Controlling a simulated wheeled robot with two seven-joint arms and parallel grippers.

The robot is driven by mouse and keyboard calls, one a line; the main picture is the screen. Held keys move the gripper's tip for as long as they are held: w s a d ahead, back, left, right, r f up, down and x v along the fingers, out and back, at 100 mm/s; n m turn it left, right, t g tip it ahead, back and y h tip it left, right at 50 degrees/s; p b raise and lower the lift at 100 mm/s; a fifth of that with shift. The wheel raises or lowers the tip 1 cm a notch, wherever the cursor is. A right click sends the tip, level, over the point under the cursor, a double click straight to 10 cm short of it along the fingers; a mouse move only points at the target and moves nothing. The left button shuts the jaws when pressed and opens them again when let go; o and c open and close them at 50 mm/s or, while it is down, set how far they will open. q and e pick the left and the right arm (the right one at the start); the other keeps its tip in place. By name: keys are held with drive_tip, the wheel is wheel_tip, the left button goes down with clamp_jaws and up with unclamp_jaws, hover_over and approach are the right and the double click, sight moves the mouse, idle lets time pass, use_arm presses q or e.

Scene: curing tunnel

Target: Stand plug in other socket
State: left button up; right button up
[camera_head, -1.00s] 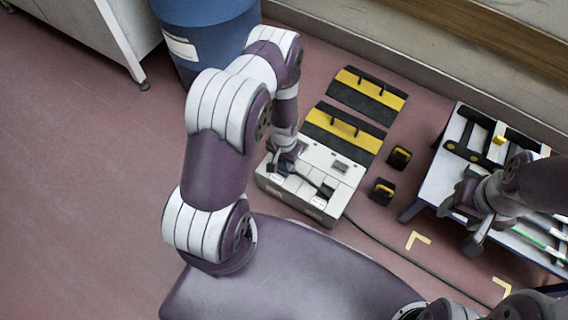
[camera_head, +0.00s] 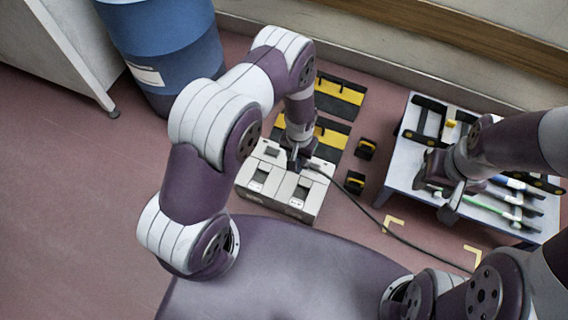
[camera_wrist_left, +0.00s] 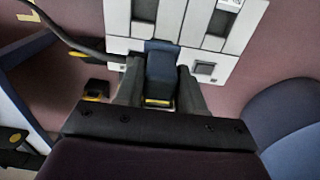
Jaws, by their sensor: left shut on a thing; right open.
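The white socket box (camera_head: 272,203) stands on the floor, with two dark-slotted sockets, a left one (camera_head: 259,177) and a right one (camera_head: 300,191); neither appears to hold a plug. My left gripper (camera_head: 298,160) is over the box's far side, shut on the dark blue plug (camera_wrist_left: 161,65). In the left wrist view the plug sits between both fingers (camera_wrist_left: 160,92), in front of the box's edge; whether it touches the box I cannot tell. The black cable (camera_head: 395,235) runs from there to the lower right. My right gripper (camera_head: 450,200) is open by the side table.
Black-yellow panels (camera_head: 341,90) lie behind the box, and two small black-yellow blocks (camera_head: 355,182) lie right of it. The side table (camera_head: 405,165) carries tools. A blue barrel (camera_head: 165,50) stands back left. Floor at left is clear.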

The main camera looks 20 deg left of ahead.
use_arm(q)
drive_tip(key=s+d+b, duration=0.1)
drive_tip(key=s+d, duration=0.3)
drive_tip(key=d, duration=0.3)
drive_tip(key=s+d, duration=0.4)
drive_tip(key=d, duration=0.3)
drive_tip(key=w+a+f+b, duration=0.1)
drive_tip(key=a+f+b, duration=0.2)
drive_tip(key=w+a+f+b, duration=0.1)
drive_tip(key=a+f+b, duration=0.2)
drive_tip(key=a+f, duration=0.1)
drive_tip(key=w+a+f+b, duration=0.1)
drive_tip(key=a+f+b, duration=0.2)
drive_tip(key=f+b, duration=0.1)
drive_tip(key=shift+w+a, duration=0.4)
drive_tip(key=shift+r, duration=0.2)
drive_tip(key=shift+f, duration=0.15)
drive_tip(key=o, duration=1.1)
drive_tip(key=shift+o, duration=0.2)
